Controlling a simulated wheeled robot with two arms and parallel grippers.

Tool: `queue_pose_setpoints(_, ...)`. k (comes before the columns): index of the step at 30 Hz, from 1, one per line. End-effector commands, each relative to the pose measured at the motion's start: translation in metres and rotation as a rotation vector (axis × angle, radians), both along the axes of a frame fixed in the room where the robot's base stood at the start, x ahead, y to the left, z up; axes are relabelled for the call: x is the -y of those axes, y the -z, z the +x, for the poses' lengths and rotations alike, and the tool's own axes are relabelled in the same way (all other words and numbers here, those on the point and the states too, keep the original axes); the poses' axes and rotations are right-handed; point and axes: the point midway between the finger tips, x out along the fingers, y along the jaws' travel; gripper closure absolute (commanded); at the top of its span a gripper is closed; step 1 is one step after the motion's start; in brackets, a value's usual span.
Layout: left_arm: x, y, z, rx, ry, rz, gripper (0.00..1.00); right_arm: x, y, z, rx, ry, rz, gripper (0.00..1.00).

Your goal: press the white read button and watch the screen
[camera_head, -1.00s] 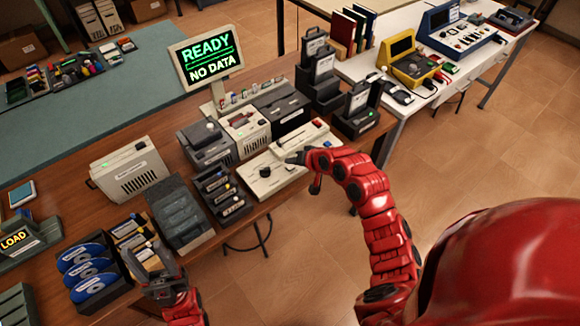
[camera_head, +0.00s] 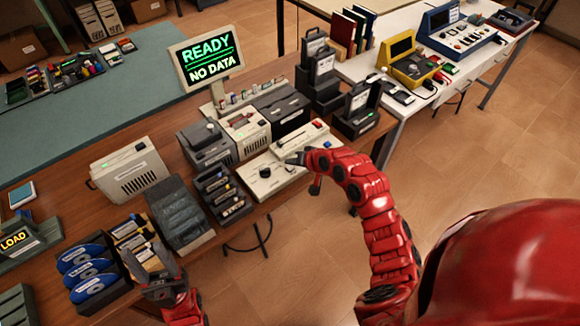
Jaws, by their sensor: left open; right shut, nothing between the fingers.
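The screen (camera_head: 208,60) stands upright at the back of the wooden bench and reads "READY" and "NO DATA" in green and white. A cream control panel (camera_head: 265,175) with black knobs and a red part lies at the bench's front edge. My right gripper (camera_head: 292,158) is shut and empty, with its tip over this panel. I cannot make out a white read button; the gripper may cover it, and I cannot tell if the tip touches the panel. My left gripper (camera_head: 158,278) is open at the lower left, by a bin of cartridges (camera_head: 135,240).
Cream and dark grey machines (camera_head: 245,130) stand behind the panel. Dark cartridge holders (camera_head: 360,115) are to its right and a slotted rack (camera_head: 222,195) to its left. A blue-disc bin (camera_head: 88,270) and a "LOAD" sign (camera_head: 15,242) are at lower left.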

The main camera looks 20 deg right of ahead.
Motion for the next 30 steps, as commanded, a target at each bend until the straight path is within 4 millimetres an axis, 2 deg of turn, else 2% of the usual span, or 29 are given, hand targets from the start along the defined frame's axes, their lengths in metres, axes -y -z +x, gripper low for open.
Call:
queue_pose_setpoints(18,0.0000,0.0001,0.0000,0.000,0.000,0.000,0.50,-0.0001,0.0001,0.0000,0.000,0.000,0.000,1.00)
queue_pose_setpoints(30,0.0000,0.0043,0.0000,0.000,0.000,0.000,0.50,-0.0003,0.0084,-0.0001,0.000,0.000,0.001,1.00)
